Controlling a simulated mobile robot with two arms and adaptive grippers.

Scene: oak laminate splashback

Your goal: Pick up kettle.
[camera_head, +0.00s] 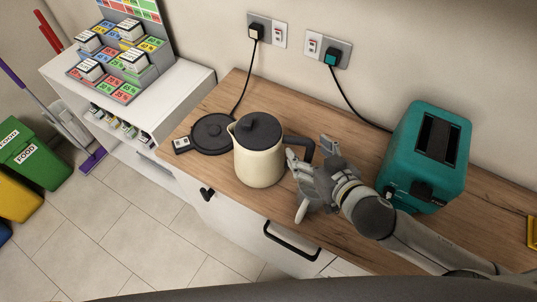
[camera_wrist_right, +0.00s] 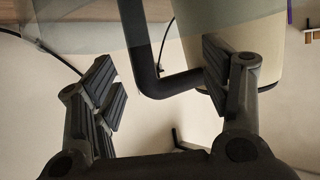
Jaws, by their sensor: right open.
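The kettle (camera_head: 260,163) is cream with a dark lid and stands upright on the counter, just right of its round black base (camera_head: 212,134). Its dark handle (camera_head: 301,142) points right, toward my right gripper (camera_head: 308,172). That gripper is open and empty beside the handle. In the right wrist view, the kettle handle (camera_wrist_right: 146,65) shows between the spread fingers of my right gripper (camera_wrist_right: 160,82). The kettle body (camera_wrist_right: 258,45) is partly behind one finger. I cannot tell whether a finger touches it. My left gripper is not in view.
A teal toaster (camera_head: 424,155) stands on the wooden counter (camera_head: 350,232) right of my right gripper, close to my arm. Cords run to wall sockets (camera_head: 267,32) behind. A white shelf (camera_head: 180,88) with a coloured display is at left. Bins stand on the floor at far left.

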